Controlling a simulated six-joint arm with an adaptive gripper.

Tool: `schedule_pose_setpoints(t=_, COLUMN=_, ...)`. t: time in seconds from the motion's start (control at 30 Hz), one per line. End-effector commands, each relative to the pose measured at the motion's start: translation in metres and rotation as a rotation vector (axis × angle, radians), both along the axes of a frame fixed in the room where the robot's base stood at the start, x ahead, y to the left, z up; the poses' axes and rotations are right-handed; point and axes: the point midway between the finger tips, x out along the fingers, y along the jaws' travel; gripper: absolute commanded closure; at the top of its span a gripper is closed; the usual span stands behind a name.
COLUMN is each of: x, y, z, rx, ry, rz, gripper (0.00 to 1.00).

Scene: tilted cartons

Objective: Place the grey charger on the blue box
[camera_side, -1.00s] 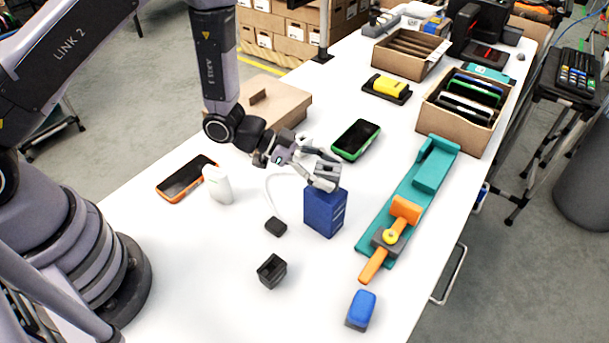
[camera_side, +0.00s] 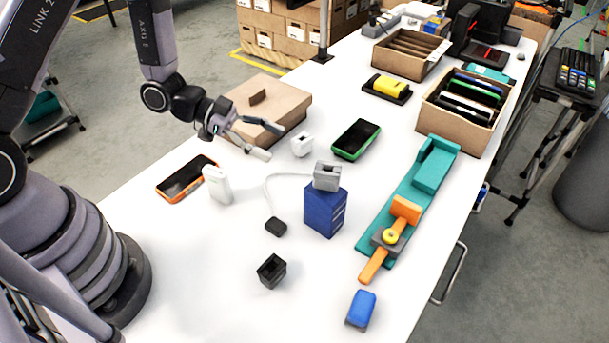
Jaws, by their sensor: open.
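The grey charger (camera_side: 327,176) sits on top of the blue box (camera_side: 324,210), which stands upright on the white table. A pale cable runs left from near the charger to a small black piece (camera_side: 276,227) on the table. My gripper (camera_side: 276,142) is open and empty, up and to the left of the charger and apart from it, with its fingers pointing right in front of the cardboard box.
A small white block (camera_side: 302,145) and a green-edged phone (camera_side: 356,140) lie behind the blue box. A white bottle-like item (camera_side: 217,185) and an orange-edged phone (camera_side: 187,178) are left. A black holder (camera_side: 271,270) stands in front; a teal fixture (camera_side: 412,200) is right.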

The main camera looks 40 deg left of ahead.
Motion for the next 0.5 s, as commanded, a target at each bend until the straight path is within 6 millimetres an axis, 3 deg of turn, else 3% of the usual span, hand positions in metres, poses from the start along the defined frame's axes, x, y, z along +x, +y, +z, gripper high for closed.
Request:
schedule_pose_setpoints(t=0.13, x=0.005, y=0.012, z=0.008, rx=0.056, ry=-0.018, rz=0.024, gripper=0.4)
schedule_pose_setpoints(t=0.27, x=0.029, y=0.037, z=0.029, rx=0.244, ry=-0.062, rz=0.136, gripper=0.4)
schedule_pose_setpoints(t=0.4, x=0.048, y=0.089, z=0.08, rx=0.483, ry=-0.07, rz=0.387, gripper=0.4)
schedule_pose_setpoints(t=0.5, x=0.039, y=0.127, z=0.122, rx=0.588, ry=-0.025, rz=0.595, gripper=0.4)
